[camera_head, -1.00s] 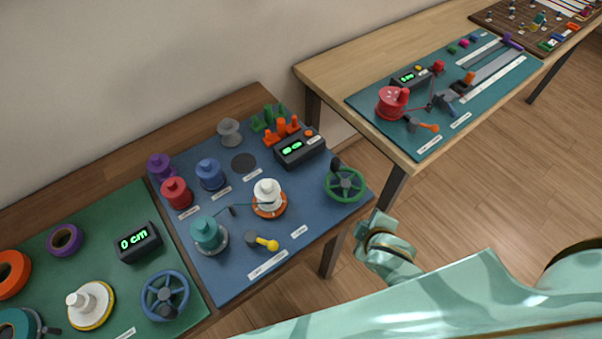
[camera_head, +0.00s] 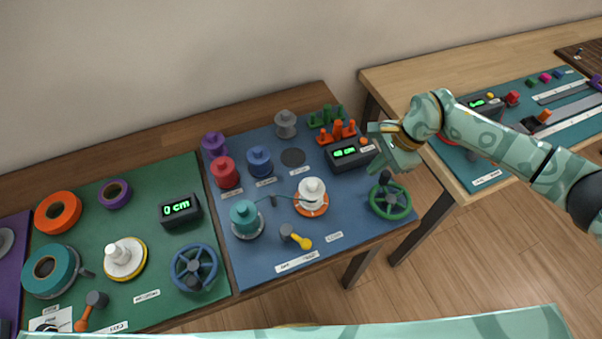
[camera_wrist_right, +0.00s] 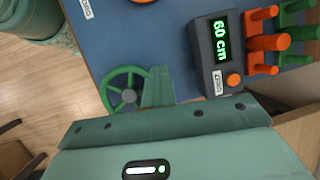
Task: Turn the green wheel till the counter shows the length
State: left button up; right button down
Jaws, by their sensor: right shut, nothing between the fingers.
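The green wheel (camera_head: 390,201) with a dark knob lies flat at the right end of the blue board; it also shows in the wrist view (camera_wrist_right: 127,97). The dark counter (camera_head: 350,153) stands behind it with green digits, which seem to read 60 cm in the wrist view (camera_wrist_right: 217,50). My right gripper (camera_head: 393,156) is shut and empty, just above and behind the wheel, beside the counter. In the wrist view its teal fingers overlap the wheel's edge; I cannot tell whether they touch. My left gripper is not in view.
Orange and green pegs (camera_head: 338,131) stand behind the counter. A white spool (camera_head: 312,190), a teal spool (camera_head: 245,214) and a yellow-handled lever (camera_head: 297,239) are left of the wheel. A green board (camera_head: 150,270) with a blue wheel (camera_head: 194,268) lies further left.

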aim_at(387, 171)
jog(key=shift+w+d+h, duration=0.15)
jog(key=shift+d+h, duration=0.25)
jog(key=shift+d, duration=0.7)
jog(key=shift+w+d, duration=0.1)
jog(key=shift+d, duration=0.45)
jog(key=d, duration=0.1)
jog(key=s+d, duration=0.1)
jog(key=d, duration=0.1)
jog(key=shift+d+r, duration=0.1)
jog(key=shift+d, duration=0.05)
jog(key=shift+s+d+p, duration=0.5)
jog(key=shift+s+d, duration=0.05)
jog(key=shift+s, duration=0.1)
jog(key=shift+s+d, duration=0.2)
jog(key=shift+s, duration=0.3)
jog(key=shift+a, duration=0.1)
